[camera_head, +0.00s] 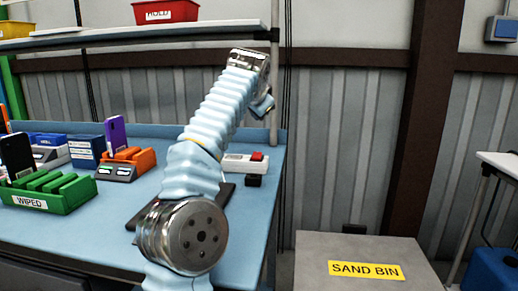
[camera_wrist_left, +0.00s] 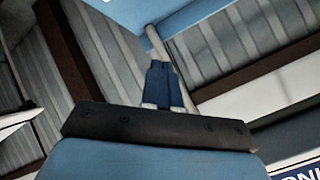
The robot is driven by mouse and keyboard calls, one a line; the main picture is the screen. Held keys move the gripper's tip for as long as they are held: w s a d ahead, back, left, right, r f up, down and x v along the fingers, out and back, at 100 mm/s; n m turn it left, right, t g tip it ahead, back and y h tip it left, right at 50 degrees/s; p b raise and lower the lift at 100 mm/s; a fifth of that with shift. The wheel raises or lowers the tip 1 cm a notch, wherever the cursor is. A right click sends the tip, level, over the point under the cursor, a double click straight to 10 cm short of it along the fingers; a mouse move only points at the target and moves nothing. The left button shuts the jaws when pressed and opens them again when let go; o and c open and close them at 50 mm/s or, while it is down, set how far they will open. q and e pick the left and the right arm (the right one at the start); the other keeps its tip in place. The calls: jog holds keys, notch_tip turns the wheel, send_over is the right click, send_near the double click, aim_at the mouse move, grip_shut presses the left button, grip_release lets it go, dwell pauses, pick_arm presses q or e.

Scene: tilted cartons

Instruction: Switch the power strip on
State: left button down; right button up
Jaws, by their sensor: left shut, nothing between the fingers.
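The white power strip (camera_head: 240,165) lies on the blue workbench, right of my arm in the head view. Its red switch (camera_head: 258,156) is at its right end, and a small black block (camera_head: 254,181) is just in front of it. The strip's left part is hidden behind my arm. My left gripper (camera_head: 264,106) is raised well above and behind the strip, near the shelf post, touching nothing I can see. In the left wrist view its blue fingers (camera_wrist_left: 163,85) are together and empty. The power strip does not show there. My right gripper is not in view.
The workbench (camera_head: 110,240) carries a green rack (camera_head: 48,192) marked WIPED, an orange holder (camera_head: 133,160) with a purple phone, and a dark blue box (camera_head: 87,152). A shelf (camera_head: 130,34) with a red bin (camera_head: 165,11) hangs above. A sand bin (camera_head: 320,248) stands right.

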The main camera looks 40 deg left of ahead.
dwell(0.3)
pick_arm(q)
jog(key=b, duration=0.1)
send_over(257, 155)
jog(key=f, duration=0.7)
jog(key=shift+s+d, duration=0.25)
jog(key=shift+w+f+b, duration=0.15)
jog(key=shift+f+b, duration=0.35)
jog(key=shift+f, duration=0.3)
dwell(1.0)
jog(key=shift+a+f, duration=0.1)
jog(key=shift+f, duration=0.3)
jog(key=shift+w+f+b, duration=0.1)
jog(key=shift+f+b, duration=0.25)
jog(key=shift+b, duration=0.05)
dwell(0.4)
jog(key=shift+r, duration=0.15)
